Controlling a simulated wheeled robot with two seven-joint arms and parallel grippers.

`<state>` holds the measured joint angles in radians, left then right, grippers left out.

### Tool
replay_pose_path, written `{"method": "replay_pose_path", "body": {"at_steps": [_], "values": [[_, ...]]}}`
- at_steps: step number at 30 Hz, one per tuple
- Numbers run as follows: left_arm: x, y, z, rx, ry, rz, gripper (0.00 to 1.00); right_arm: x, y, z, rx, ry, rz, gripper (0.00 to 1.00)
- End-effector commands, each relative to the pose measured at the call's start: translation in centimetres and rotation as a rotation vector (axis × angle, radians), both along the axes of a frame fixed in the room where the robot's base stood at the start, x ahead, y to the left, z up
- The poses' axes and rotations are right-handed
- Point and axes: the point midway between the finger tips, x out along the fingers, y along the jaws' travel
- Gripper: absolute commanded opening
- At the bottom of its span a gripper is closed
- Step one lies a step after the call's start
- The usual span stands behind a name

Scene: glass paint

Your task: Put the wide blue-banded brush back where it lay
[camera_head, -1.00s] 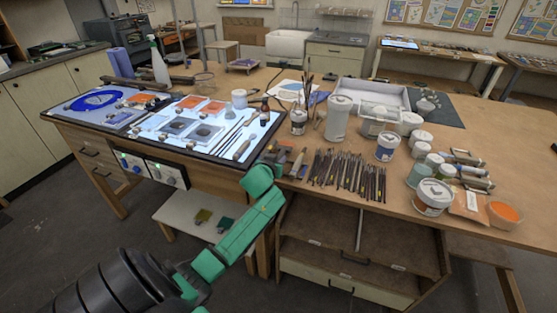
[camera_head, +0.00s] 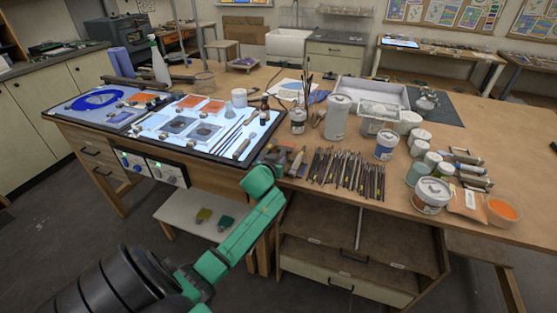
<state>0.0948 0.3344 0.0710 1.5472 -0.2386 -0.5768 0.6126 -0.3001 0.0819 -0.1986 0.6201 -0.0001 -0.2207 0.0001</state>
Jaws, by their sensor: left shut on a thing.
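My left gripper (camera_head: 279,156) is small and dark at the end of my green arm, by the front edge of the wooden table. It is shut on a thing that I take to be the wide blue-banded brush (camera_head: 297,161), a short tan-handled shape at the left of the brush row. Its blue band and the exact grip are too small to make out. A row of thin dark brushes (camera_head: 347,174) lies side by side just right of the gripper. My right gripper does not show.
A lit glass panel (camera_head: 150,127) with painted pieces and tools lies to the left. A white jar (camera_head: 338,118), a blue-banded tin (camera_head: 386,146), several pots and an orange bowl (camera_head: 502,210) stand to the right. Open table lies at the far right.

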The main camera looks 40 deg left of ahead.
Motion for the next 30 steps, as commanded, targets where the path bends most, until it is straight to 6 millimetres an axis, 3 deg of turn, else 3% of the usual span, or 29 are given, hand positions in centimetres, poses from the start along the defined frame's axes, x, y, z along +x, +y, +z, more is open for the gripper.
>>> {"method": "replay_pose_path", "body": {"at_steps": [27,28,30], "values": [[0.02,0.02,-0.72,0.000,-0.001,0.000,0.00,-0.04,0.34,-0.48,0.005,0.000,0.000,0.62],[0.03,0.03,-0.67,0.002,-0.001,0.000,0.38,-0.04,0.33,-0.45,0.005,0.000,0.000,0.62],[0.02,0.02,-0.68,0.000,-0.001,0.000,0.62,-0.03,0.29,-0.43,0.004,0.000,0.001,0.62]]}}
